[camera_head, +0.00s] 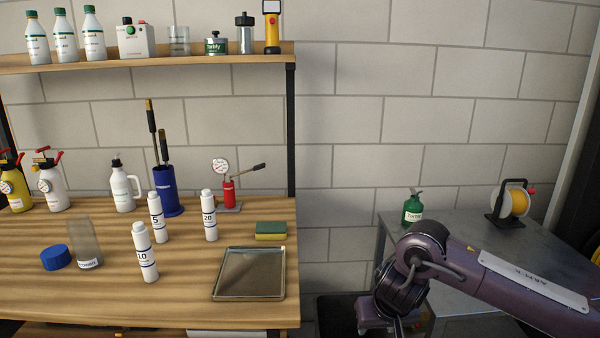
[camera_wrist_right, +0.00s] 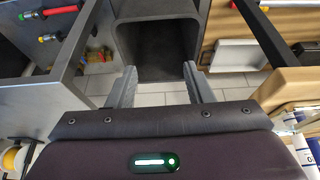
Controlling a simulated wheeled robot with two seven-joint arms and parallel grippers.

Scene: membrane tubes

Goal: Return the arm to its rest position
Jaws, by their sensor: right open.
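My right arm (camera_head: 520,285) reaches in from the lower right in the head view, with its wrist bent down in front of the grey table. My right gripper (camera_wrist_right: 160,88) shows in the right wrist view with its two fingers apart and nothing between them. It points down toward a dark open-fronted box (camera_wrist_right: 156,45) and the tiled floor. In the head view the fingers are hard to make out near the bottom edge. My left gripper is not in view. Three white tubes, marked 5 (camera_head: 156,217), 10 (camera_head: 145,252) and 20 (camera_head: 209,216), stand upright on the wooden bench.
The wooden bench (camera_head: 120,306) holds a metal tray (camera_head: 249,273), a sponge (camera_head: 271,231), a clear container (camera_head: 86,243) and a blue cap (camera_head: 55,258). The grey table (camera_head: 470,232) carries a green bottle (camera_head: 413,207) and a yellow reel (camera_head: 513,203). A gap separates bench and table.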

